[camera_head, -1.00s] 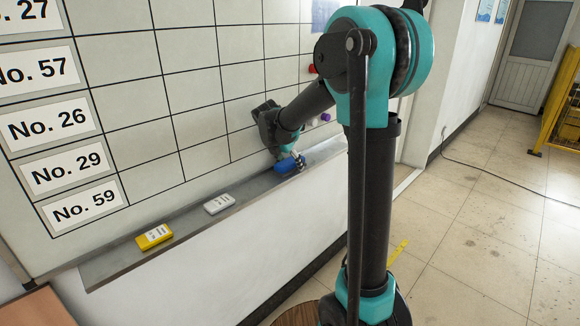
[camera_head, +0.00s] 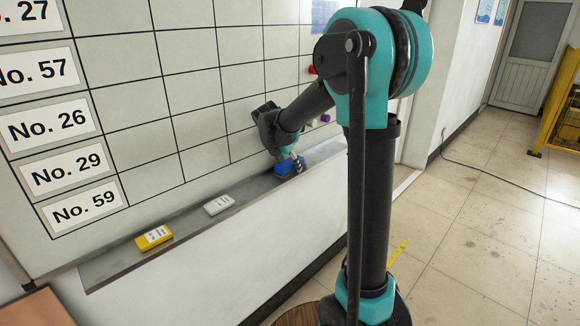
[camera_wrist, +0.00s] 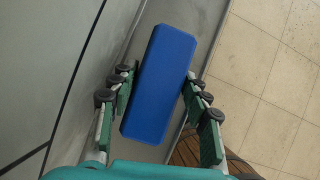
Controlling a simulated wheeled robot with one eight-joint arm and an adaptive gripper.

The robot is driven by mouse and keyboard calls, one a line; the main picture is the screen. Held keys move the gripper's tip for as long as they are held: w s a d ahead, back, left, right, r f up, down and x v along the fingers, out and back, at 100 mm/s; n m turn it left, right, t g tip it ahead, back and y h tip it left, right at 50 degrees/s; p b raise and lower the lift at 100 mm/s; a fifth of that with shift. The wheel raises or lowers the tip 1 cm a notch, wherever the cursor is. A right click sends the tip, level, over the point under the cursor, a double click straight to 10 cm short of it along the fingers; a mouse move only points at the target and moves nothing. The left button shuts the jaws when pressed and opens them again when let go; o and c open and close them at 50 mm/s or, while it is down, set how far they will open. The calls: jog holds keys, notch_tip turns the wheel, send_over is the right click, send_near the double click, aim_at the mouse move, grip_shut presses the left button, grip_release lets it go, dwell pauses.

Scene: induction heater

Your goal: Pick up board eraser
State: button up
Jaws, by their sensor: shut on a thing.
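A blue board eraser (camera_head: 287,169) is at the right part of the ledge under the gridded whiteboard. My gripper (camera_head: 295,160) reaches down to it and is shut on it. In the wrist view the blue eraser (camera_wrist: 160,82) lies lengthwise between the two fingers of my gripper (camera_wrist: 159,78), one on each long side. I cannot tell whether its underside touches the ledge. A white eraser (camera_head: 219,205) and a yellow eraser (camera_head: 154,238) lie on the ledge further left, apart from my gripper.
The grey ledge (camera_head: 185,222) runs along the whiteboard's lower edge (camera_head: 150,160). Red and purple round pieces (camera_head: 324,118) are on the board just behind my gripper.

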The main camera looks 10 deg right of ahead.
aim_at(291, 162)
jog(key=shift+s+r, duration=0.15)
jog(key=shift+r, duration=0.4)
jog(key=shift+c, duration=0.6)
notch_tip(291, 162, up, 7)
jog(key=shift+d+f, duration=0.1)
jog(key=s+d, duration=0.3)
jog(key=s, duration=0.2)
jog(key=s+d, duration=0.4)
jog(key=s, duration=0.1)
jog(key=s+d, duration=0.4)
jog(key=s, duration=0.2)
jog(key=shift+d+f, duration=0.2)
jog(key=shift+d, duration=0.05)
